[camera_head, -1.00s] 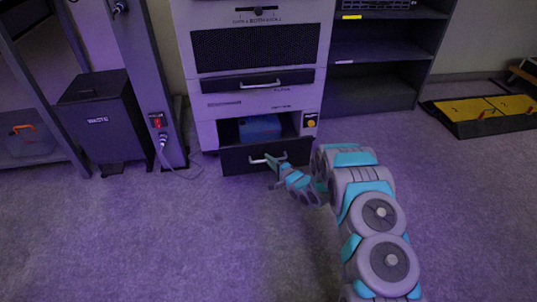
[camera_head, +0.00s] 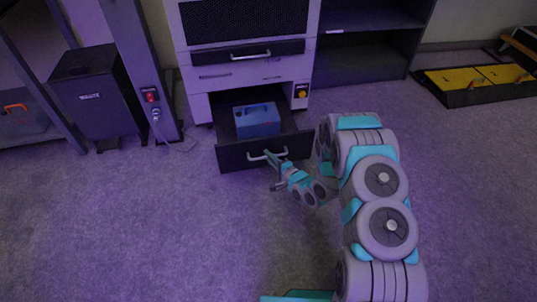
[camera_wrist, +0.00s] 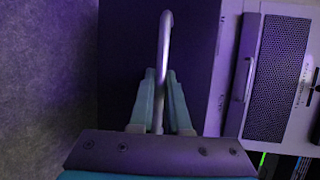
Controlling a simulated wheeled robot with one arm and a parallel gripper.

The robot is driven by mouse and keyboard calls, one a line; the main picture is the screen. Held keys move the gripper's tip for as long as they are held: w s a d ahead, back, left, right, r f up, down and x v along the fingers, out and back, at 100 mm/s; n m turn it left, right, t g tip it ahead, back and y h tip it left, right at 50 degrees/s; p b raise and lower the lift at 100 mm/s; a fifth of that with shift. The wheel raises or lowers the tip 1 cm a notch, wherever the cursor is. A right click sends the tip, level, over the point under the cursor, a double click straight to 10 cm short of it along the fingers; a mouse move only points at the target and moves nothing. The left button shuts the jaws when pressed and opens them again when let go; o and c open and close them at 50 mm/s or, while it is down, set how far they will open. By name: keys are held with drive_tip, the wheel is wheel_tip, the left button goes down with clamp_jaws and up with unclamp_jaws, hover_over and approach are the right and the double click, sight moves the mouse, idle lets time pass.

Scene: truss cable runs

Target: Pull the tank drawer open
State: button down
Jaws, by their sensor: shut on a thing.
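The tank drawer (camera_head: 237,157) is the bottom drawer of the pale cabinet (camera_head: 205,79). It stands out from the cabinet front, and a blue tank (camera_head: 257,120) shows inside it. Its curved metal handle (camera_head: 285,152) is on the dark drawer front. My gripper (camera_head: 273,163) is at the handle, in front of the drawer. In the wrist view my gripper (camera_wrist: 160,85) is shut on the handle (camera_wrist: 165,40), with one finger on each side of the bar. The dark drawer front (camera_wrist: 200,65) fills the middle of that view.
An upper drawer (camera_head: 220,57) with its own handle is closed. A dark waste bin (camera_head: 95,98) and a post with a red switch and hanging cable (camera_head: 158,122) stand to the left. Shelves (camera_head: 365,70) stand to the right. The carpet in front is clear.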

drive_tip(key=c, duration=1.2)
unclamp_jaws()
drive_tip(key=shift+o, duration=0.2)
drive_tip(key=v, duration=0.7)
drive_tip(key=shift+s+d, duration=0.25)
drive_tip(key=shift+d, duration=0.05)
